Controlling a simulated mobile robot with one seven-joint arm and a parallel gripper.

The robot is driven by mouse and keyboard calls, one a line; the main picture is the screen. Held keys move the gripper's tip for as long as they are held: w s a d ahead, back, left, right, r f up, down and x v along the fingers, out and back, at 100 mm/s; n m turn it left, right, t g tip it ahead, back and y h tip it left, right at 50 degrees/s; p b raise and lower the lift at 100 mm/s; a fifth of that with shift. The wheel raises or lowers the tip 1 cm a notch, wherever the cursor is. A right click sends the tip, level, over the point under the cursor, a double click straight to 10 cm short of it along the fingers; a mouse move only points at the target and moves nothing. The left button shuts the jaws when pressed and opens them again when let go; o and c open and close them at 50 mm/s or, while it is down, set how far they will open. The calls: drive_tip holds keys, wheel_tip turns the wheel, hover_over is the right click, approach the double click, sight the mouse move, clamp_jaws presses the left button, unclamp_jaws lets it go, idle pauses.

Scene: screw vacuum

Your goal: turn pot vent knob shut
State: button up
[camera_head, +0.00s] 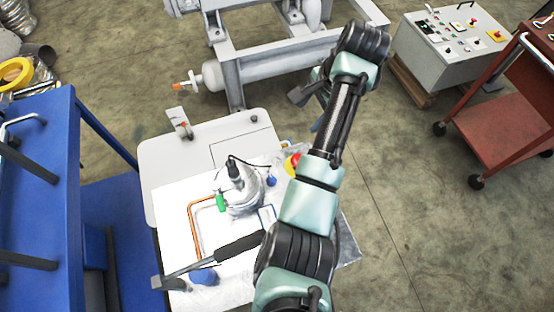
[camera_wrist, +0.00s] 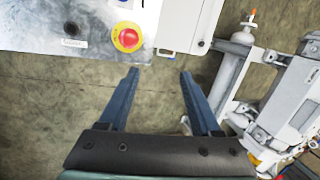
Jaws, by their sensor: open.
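The pot (camera_head: 243,190) is a shiny silver, rounded vessel on the white-topped work surface in the head view. A black fitting (camera_head: 234,170) stands on its top, and a small green part (camera_head: 221,202) is at its left side, by a copper pipe. I cannot tell for certain which part is the vent knob. My gripper (camera_wrist: 158,74) is open and empty, its two blue fingers apart over bare floor in the wrist view. In the head view it is mostly hidden by my wrist, beyond the work surface and up and right of the pot, touching nothing.
A red button on a yellow base (camera_wrist: 128,38) sits near the work surface's edge, partly behind my arm in the head view. A grey metal frame (camera_head: 290,60) stands behind. A blue cart (camera_head: 60,180) is left. A red cart (camera_head: 510,100) and control box (camera_head: 455,40) are right.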

sight(273, 177)
drive_tip(key=s+a+f+g, duration=0.1)
drive_tip(key=s+a+f, duration=0.1)
drive_tip(key=f, duration=0.3)
drive_tip(key=s+a+f+m+g+y+b, duration=0.1)
drive_tip(key=s+a+f, duration=0.2)
drive_tip(key=f, duration=0.2)
drive_tip(key=s+a+f+g+y+b, duration=0.1)
drive_tip(key=s+a+f, duration=0.1)
drive_tip(key=f, duration=0.3)
drive_tip(key=shift+s+a+f+g, duration=0.15)
drive_tip(key=shift+s+a+g, duration=0.1)
drive_tip(key=shift+a+g, duration=0.15)
clamp_jaws()
